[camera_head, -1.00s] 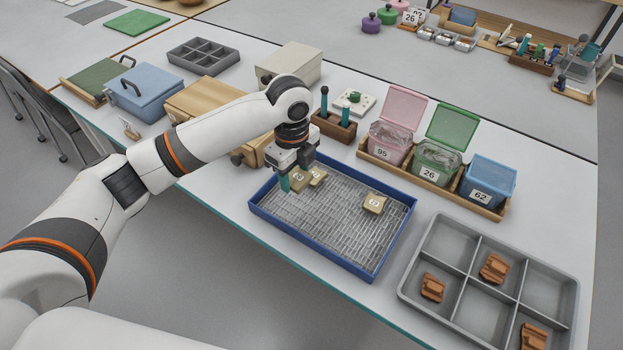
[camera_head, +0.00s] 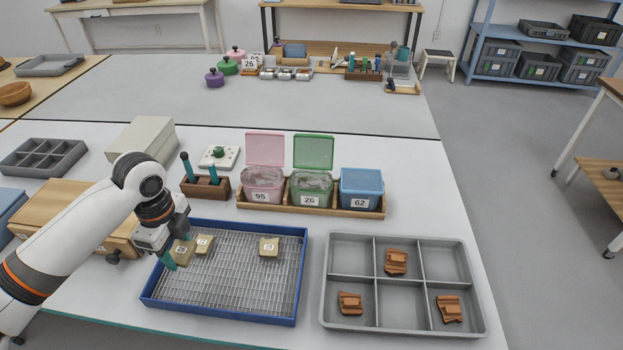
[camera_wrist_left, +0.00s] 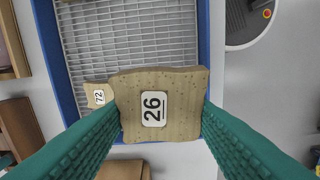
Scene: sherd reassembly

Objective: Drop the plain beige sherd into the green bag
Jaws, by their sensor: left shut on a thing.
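My left gripper (camera_head: 173,257) is shut on a plain, speckled beige sherd (camera_head: 184,250) at the left end of the blue-rimmed tray. In the left wrist view the held sherd (camera_wrist_left: 182,98) carries a label reading 26, with a teal finger on each side. The green bag (camera_head: 312,187), also labelled 26, stands between a pink and a blue one in a wooden rack; its green lid is raised. My right gripper is not in view.
The blue-rimmed mesh tray (camera_head: 225,316) holds two more beige sherds, one (camera_head: 204,244) beside the held one and one (camera_head: 269,247) farther right. The pink bag (camera_head: 262,184) is open, the blue one (camera_head: 361,186) shut. A grey divided tray (camera_head: 400,300) holds orange sherds. A tool block (camera_head: 205,187) stands behind the gripper.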

